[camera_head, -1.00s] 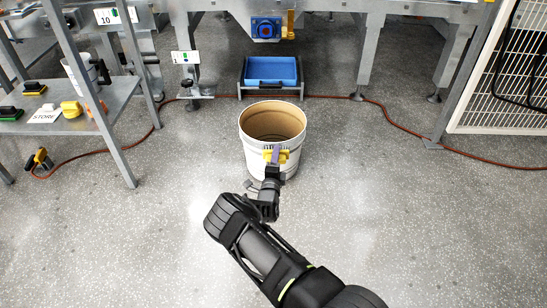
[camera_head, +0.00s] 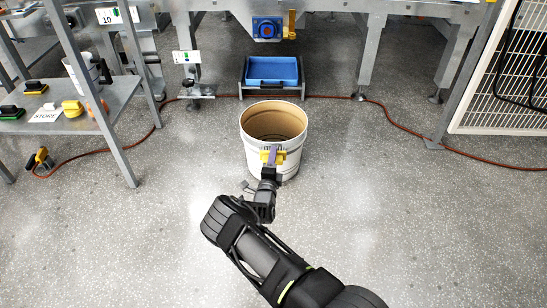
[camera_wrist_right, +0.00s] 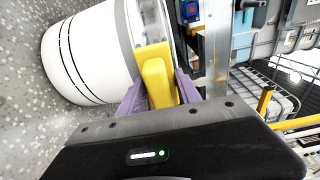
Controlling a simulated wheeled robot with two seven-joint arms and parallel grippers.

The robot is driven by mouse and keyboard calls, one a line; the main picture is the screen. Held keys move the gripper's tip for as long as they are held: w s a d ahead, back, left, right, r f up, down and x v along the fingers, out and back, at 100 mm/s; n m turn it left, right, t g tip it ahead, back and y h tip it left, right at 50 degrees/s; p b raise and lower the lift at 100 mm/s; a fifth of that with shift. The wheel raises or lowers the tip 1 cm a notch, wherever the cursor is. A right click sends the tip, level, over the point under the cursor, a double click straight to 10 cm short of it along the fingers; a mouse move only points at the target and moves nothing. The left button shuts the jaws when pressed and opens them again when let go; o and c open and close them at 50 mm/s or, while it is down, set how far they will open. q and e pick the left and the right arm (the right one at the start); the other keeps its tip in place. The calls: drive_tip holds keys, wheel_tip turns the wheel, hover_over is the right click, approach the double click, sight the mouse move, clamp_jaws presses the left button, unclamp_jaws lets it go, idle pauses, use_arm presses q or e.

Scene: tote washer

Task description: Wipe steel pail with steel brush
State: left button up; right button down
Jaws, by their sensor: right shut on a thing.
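The pail (camera_head: 252,160) stands upright on the floor in the middle of the head view, white outside with a tan inside. It also shows large in the wrist view (camera_wrist_right: 90,55), with dark lines around its wall. My right gripper (camera_head: 271,158) is at the pail's near side, just below the rim. In the wrist view its purple fingers (camera_wrist_right: 160,95) are shut on a yellow brush (camera_wrist_right: 152,58). The brush's far end is at the pail's outer wall and looks to touch it; its bristles are hidden. My left gripper is not in view.
A shelf (camera_head: 75,125) at the left holds several brushes and a STORE card (camera_head: 45,116). A blue tray (camera_head: 272,69) sits low under the steel washer frame behind the pail. An orange hose (camera_head: 400,137) runs across the floor.

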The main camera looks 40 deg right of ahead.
drive_tip(key=shift+s+a+r+p, duration=0.2)
drive_tip(key=shift+s+a+p, duration=0.25)
drive_tip(key=shift+s+p, duration=0.1)
drive_tip(key=p+v, duration=0.1)
drive_tip(key=v, duration=0.1)
drive_tip(key=p+v, duration=0.2)
drive_tip(key=v, duration=0.1)
drive_tip(key=shift+s+d+f, duration=0.15)
drive_tip(key=shift+s+d, duration=0.05)
drive_tip(key=shift+s, duration=0.05)
